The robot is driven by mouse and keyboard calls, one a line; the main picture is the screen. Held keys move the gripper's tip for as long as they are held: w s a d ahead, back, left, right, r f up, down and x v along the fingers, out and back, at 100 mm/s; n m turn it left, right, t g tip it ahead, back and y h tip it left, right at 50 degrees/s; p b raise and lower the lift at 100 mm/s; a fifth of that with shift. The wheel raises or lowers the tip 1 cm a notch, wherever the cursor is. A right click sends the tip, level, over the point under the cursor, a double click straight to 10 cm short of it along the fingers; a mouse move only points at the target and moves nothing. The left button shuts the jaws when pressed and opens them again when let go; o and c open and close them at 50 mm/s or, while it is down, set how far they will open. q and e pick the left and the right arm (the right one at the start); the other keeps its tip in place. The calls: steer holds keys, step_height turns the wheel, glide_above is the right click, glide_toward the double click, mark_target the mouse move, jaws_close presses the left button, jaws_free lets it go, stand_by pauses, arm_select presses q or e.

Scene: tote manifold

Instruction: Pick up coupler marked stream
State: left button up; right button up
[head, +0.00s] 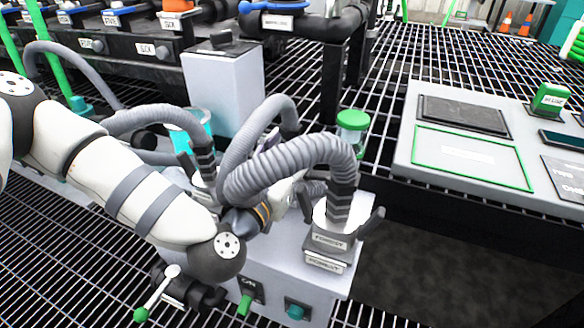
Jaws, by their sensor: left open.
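Thick grey ribbed hoses end in dark couplers. One coupler (340,206) stands in a round white socket at the front right of a pale grey box (300,280). Another coupler (206,158) is at the box's left side, partly behind my arm. I cannot read "stream" on either; small plates (328,244) below the right socket carry text too small to be sure of. My left gripper (292,192) is over the box, between the two couplers, partly hidden by the arching hose (290,165). It is open; its fingertips are hard to make out. My right gripper is out of view.
A green-lidded jar (352,130) stands behind the box. A light panel (480,130) with a green-framed area is at the right. A tall grey box (222,85) and labelled pipework (130,45) are at the back left. Grating (420,55) surrounds these; a dark opening lies front right.

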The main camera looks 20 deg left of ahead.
mark_target(288, 131)
arm_select(q)
jaws_close()
steer(key=shift+r, duration=0.15)
steer(key=r, duration=0.1)
steer(key=r+p, duration=0.1)
steer(key=r, duration=0.1)
steer(key=r+p, duration=0.1)
steer(key=shift+s+r, duration=0.15)
steer(key=shift+s, duration=0.15)
steer(key=s+r+p, duration=0.8)
steer(key=s+p, duration=0.2)
steer(key=s, duration=0.3)
steer(key=shift+s+d+r, duration=0.25)
steer(key=shift+d, duration=0.2)
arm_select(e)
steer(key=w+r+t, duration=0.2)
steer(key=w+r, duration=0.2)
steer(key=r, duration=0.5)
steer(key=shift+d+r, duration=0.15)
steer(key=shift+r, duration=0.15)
